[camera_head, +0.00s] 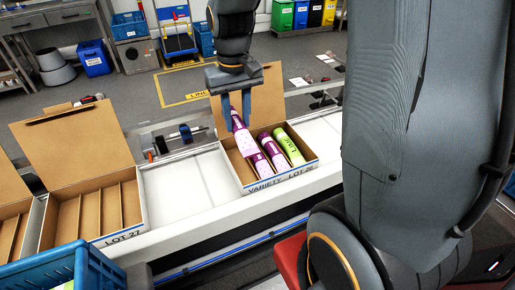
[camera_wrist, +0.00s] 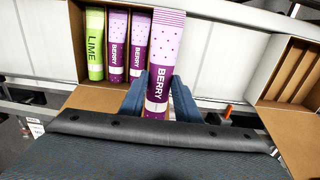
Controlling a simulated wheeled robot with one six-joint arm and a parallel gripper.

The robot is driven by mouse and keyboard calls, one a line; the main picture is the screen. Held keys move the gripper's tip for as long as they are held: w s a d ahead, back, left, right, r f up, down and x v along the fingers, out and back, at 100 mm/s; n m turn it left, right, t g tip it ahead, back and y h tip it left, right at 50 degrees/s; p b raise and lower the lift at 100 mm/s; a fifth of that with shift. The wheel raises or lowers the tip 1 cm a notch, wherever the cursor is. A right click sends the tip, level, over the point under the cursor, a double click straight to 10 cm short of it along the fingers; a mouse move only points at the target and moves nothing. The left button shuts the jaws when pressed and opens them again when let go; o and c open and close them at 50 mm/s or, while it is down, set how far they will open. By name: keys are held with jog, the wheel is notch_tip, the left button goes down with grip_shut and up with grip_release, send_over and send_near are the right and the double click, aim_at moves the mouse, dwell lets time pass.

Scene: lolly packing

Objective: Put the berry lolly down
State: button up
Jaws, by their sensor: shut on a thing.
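My gripper (camera_head: 239,112) is shut on a berry lolly, a purple and pale pink tube (camera_head: 244,142). In the wrist view the held berry lolly (camera_wrist: 168,40) looks larger than its neighbours and sits between the blue fingers (camera_wrist: 159,98). It is over the left part of the open carton marked VARIETY LOT 26 (camera_head: 282,184), tilted with its near end lower. I cannot tell whether it touches the carton. A lime lolly (camera_wrist: 95,45) and two berry lollies (camera_wrist: 117,45) (camera_wrist: 140,45) lie in the carton beside it.
The open LOT 27 carton (camera_head: 128,232), with empty compartments, stands left on the white conveyor (camera_head: 183,190). Bare conveyor separates the cartons. A blue crate (camera_head: 98,272) is at the front left. The variety carton's raised flap (camera_head: 268,98) stands behind its lollies.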

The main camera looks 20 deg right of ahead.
notch_tip(320, 180, down, 10)
jog(key=shift+r+p, duration=0.1)
jog(key=shift+p, duration=0.85)
jog(key=shift+f, duration=0.4)
jog(key=shift+f, duration=0.2)
jog(key=o, duration=1.1)
jog(key=shift+c, duration=0.2)
jog(key=shift+r, duration=0.1)
